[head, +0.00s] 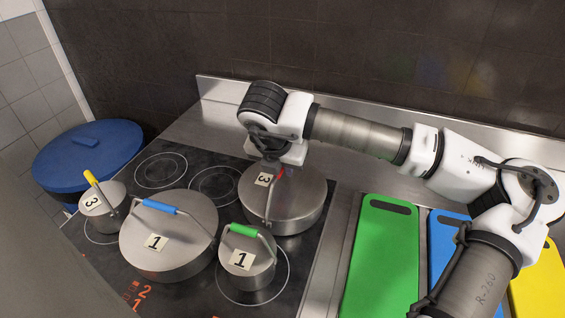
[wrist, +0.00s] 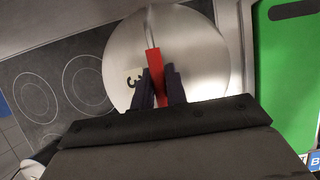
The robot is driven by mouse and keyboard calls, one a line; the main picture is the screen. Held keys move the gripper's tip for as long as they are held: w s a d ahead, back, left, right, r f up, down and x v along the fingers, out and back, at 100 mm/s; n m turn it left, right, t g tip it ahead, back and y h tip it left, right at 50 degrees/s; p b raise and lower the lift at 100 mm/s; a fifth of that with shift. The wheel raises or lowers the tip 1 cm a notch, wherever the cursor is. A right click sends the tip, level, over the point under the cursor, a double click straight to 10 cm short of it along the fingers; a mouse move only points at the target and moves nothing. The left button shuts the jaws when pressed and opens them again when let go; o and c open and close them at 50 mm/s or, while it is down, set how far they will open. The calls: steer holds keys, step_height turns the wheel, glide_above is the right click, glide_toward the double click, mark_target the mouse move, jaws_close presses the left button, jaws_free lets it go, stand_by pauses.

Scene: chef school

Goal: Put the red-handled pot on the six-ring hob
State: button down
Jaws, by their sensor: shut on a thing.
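The red-handled pot (head: 298,207) is a wide steel pot with a lid and a label "3". It stands at the right side of the black six-ring hob (head: 190,165), over the hob's surface near its right edge. My gripper (head: 277,172) reaches down from above and is shut on the pot's red handle. In the wrist view the red handle (wrist: 154,62) runs between the two dark fingers (wrist: 159,87), with the steel lid (wrist: 195,50) beneath. The head view shows only a bit of the red handle. Whether the pot's base touches the hob is hidden.
A blue-handled pot (head: 165,248), a green-handled pot (head: 248,272) and a small yellow-handled pot (head: 104,217) stand on the hob. Two rings at the back left are bare. Green (head: 378,255), blue (head: 441,250) and yellow (head: 540,285) boards lie right. A blue-lidded bin (head: 88,155) stands left.

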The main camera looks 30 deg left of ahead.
steer(key=shift+f+b, duration=0.2)
steer(key=shift+b, duration=0.1)
steer(key=c, duration=1.4)
jaws_free()
steer(key=shift+r, duration=0.1)
steer(key=shift+r+p, duration=0.2)
steer(key=shift+p, duration=0.2)
steer(key=b+v, duration=0.3)
steer(key=v, duration=0.8)
steer(key=shift+s+r, duration=0.25)
steer(key=shift+r, duration=0.05)
